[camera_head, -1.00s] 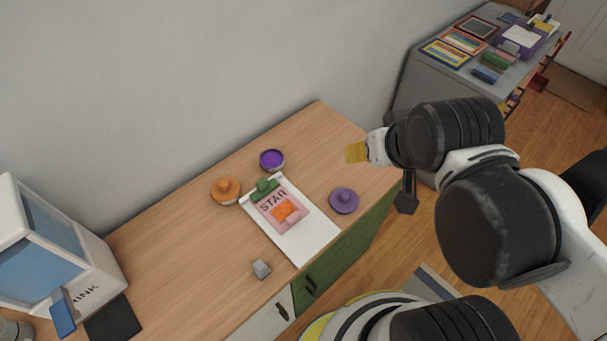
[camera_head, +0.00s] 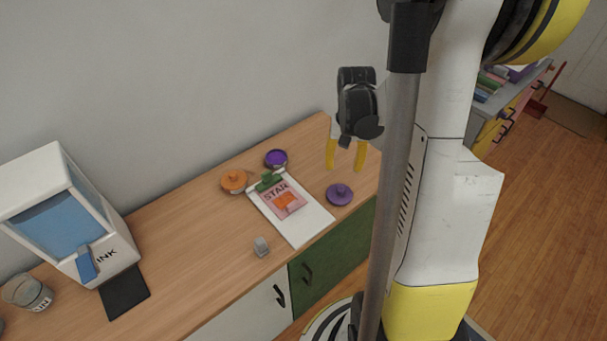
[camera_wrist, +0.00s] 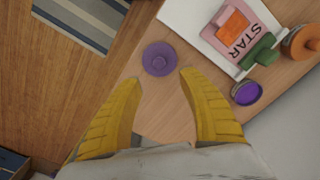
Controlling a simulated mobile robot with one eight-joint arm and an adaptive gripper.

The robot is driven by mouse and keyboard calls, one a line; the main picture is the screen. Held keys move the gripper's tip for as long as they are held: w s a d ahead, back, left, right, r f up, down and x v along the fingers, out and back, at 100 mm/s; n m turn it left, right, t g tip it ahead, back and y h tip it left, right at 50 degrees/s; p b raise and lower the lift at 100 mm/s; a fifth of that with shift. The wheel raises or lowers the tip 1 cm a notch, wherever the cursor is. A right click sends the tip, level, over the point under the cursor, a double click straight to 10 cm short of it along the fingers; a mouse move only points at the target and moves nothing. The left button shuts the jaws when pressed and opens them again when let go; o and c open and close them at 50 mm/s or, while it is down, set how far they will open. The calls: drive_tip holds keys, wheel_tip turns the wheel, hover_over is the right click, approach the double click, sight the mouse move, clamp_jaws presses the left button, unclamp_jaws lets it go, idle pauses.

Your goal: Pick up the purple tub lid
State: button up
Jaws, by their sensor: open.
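The purple tub lid (camera_head: 340,194) is a round disc with a knob, lying on the wooden counter right of the white clipboard. It also shows in the wrist view (camera_wrist: 160,59), close to the counter edge and beyond my fingertips. My gripper (camera_head: 346,168) is open and empty, yellow fingers pointing down, above the counter and apart from the lid. In the wrist view my gripper (camera_wrist: 160,76) has its two fingers spread, with bare counter between them. An open tub with purple contents (camera_head: 276,158) stands behind the clipboard.
The clipboard (camera_head: 312,218) holds a pink STAR card and has a green clip. An orange-lidded tub (camera_head: 233,181) stands left of it. A small grey block (camera_head: 261,246) sits in front. A white and blue dispenser (camera_head: 70,220) stands at the left. The counter between is clear.

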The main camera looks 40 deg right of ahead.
sight(341, 188)
wheel_tip(341, 188, down, 6)
drive_tip(key=shift+d+f+b, duration=0.1)
drive_tip(key=shift+f+b, duration=0.1)
drive_tip(key=shift+b, duration=0.95)
wheel_tip(341, 188, down, 5)
drive_tip(key=b, duration=0.2)
drive_tip(key=shift+w+d+b, duration=0.1)
drive_tip(key=shift+w+b, duration=0.05)
drive_tip(key=shift+b, duration=0.2)
drive_tip(key=shift+r, duration=0.1)
drive_tip(key=c, duration=0.9)
